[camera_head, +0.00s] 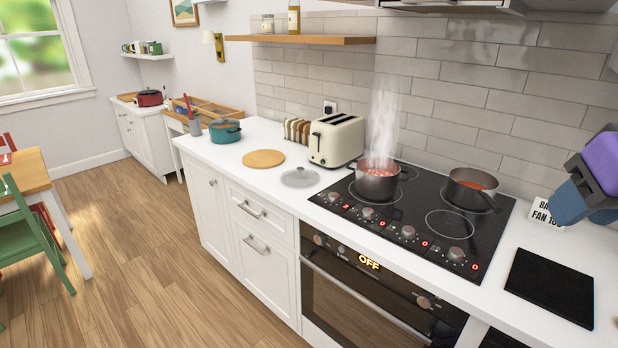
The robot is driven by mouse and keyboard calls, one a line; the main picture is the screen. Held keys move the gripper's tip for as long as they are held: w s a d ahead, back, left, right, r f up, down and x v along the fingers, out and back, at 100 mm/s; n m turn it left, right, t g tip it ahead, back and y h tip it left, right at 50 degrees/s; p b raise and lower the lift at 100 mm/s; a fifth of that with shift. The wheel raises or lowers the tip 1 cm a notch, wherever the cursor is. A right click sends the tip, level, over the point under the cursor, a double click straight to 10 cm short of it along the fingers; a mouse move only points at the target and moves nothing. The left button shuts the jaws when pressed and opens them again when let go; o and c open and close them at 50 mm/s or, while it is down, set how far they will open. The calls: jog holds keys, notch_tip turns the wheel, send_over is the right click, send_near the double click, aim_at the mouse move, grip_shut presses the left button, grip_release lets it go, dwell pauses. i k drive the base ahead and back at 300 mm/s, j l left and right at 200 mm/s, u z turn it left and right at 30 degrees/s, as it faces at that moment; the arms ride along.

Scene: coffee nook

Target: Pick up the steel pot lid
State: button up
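The steel pot lid (299,177) lies on the white counter, to the left of the cooktop and in front of the toaster. It looks grey and round, with a small knob on top. My gripper (590,203) is partly in view at the right edge, with blue and purple parts. It is above the right end of the counter, far from the lid and across the cooktop from it. Its fingertips do not show clearly, so I cannot tell whether it is open or shut.
A steaming pot (376,184) and another pan (470,190) stand on the black cooktop (425,243). A cream toaster (336,140), a round wooden board (263,158) and a teal pot (225,131) are near the lid. A black slab (551,287) lies right.

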aim_at(300, 176)
jog(key=i+j+z, duration=0.1)
jog(key=i+j, duration=0.15)
jog(key=i+j+z, duration=0.1)
jog(key=i+j, duration=0.15)
jog(key=j, duration=0.25)
jog(key=i+j+z, duration=0.1)
jog(key=j, duration=0.3)
jog(key=i+j+z, duration=0.1)
jog(key=i+j, duration=0.2)
jog(key=i+j+z, duration=0.1)
jog(key=j, duration=0.4)
jog(key=i+j+z, duration=0.1)
jog(key=i+j, duration=0.15)
jog(key=j, duration=0.2)
jog(key=i+j+z, duration=0.1)
jog(key=j, duration=0.4)
jog(key=i+j+z, duration=0.1)
jog(key=i+j, duration=0.15)
jog(key=j, duration=0.2)
